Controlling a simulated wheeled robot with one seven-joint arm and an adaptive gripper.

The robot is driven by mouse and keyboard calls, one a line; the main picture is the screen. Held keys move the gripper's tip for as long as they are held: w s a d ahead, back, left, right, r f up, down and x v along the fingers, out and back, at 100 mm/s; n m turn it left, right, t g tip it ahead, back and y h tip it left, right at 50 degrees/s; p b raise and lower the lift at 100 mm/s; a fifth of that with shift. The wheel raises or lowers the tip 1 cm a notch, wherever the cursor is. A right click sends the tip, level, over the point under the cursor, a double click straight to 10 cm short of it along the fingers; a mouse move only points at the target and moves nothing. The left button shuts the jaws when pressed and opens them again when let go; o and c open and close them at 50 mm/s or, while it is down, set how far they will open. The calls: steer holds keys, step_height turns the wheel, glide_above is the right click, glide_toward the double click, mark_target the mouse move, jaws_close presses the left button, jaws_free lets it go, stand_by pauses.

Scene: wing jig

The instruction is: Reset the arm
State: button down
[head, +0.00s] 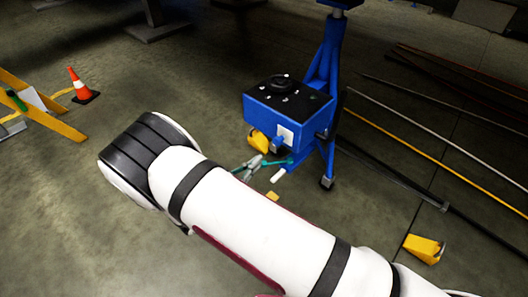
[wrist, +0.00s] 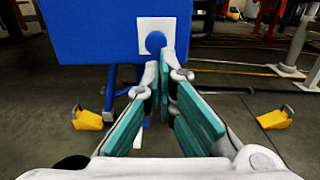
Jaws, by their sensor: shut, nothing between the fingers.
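My white arm (head: 260,225) reaches from the lower right of the head view toward the middle, with its bent joint at the left. My gripper (head: 262,166) shows beyond the arm, low in front of the blue box (head: 262,114) on the stand. In the wrist view my gripper (wrist: 166,72) has its teal-padded fingers close together at the tips, with nothing between them. The tips point at a blue round button (wrist: 155,42) on a white plate on the box's face. I cannot tell whether they touch it.
The blue stand (head: 327,90) has feet on the floor, with yellow wedges (head: 424,249) nearby. Long poles and rails (head: 440,140) lie at the right. An orange cone (head: 80,85) and a yellow frame (head: 45,108) stand at the left. Floor between is clear.

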steer(key=shift+p+v, duration=0.5)
steer(key=shift+v, duration=2.25)
